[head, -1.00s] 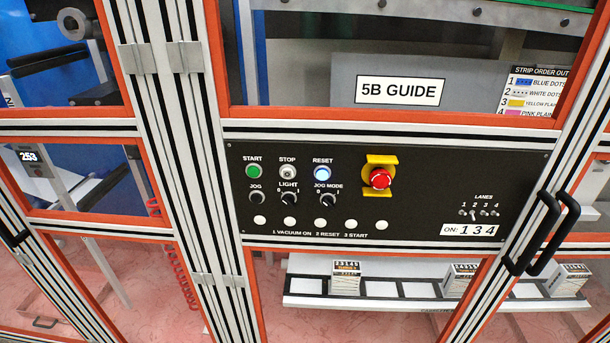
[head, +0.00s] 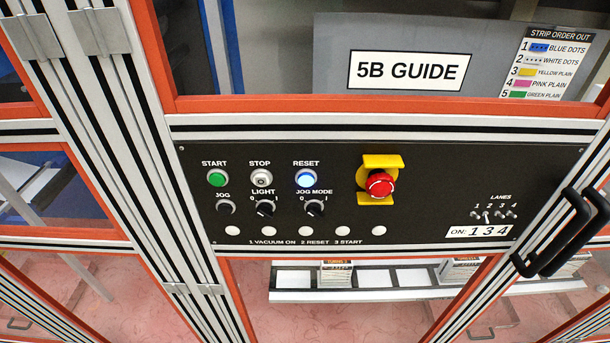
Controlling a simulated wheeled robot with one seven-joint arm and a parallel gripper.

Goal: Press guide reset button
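The black control panel (head: 420,215) of the 5B GUIDE station fills the middle of the head view. The reset button (head: 305,179) is round, glows blue-white, and sits under the label RESET in the upper row. To its left are the white stop button (head: 262,178) and the green start button (head: 217,178). To its right is a red emergency stop (head: 380,184) on a yellow bracket. The jog mode knob (head: 314,208) is just below the reset button. My gripper is not in view, and nothing covers the buttons.
The panel is set in a frame of aluminium and orange profiles (head: 330,105). Black door handles (head: 565,235) stick out at the right. Small lane switches (head: 487,216) sit above a sign reading ON: 1 3 4. A white shelf (head: 350,295) with boxes lies behind the lower opening.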

